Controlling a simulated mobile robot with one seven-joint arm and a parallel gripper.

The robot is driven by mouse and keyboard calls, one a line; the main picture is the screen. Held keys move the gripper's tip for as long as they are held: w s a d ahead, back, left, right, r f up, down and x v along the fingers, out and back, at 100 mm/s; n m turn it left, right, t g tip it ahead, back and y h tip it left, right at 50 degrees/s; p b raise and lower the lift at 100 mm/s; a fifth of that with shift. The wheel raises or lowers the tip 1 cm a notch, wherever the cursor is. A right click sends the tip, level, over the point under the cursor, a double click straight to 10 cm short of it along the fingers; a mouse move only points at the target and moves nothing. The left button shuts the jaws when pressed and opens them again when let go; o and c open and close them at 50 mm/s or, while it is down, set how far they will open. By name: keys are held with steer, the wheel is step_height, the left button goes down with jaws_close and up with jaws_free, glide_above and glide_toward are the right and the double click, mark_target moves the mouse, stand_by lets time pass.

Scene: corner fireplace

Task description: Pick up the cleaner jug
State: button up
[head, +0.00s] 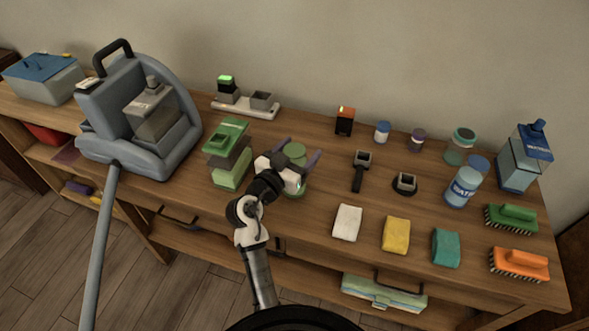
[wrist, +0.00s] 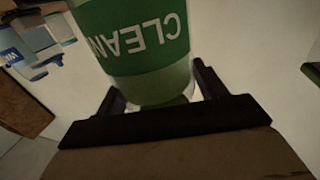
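My gripper is open, with one finger on each side of the jug. In the wrist view, the fingers (wrist: 157,84) stand beside the jug, with a small gap visible at the right finger. My wrist hides much of the jug's body in the head view.
A green and grey box-shaped device (head: 229,153) stands close to the left of the jug. A large grey-blue machine (head: 140,115) is further left. A black-handled tool (head: 359,172) and a white cloth (head: 347,222) lie to the right. A blue jug (head: 525,157) stands at far right.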

steer(key=c, duration=1.4)
steer(key=shift+r, duration=0.1)
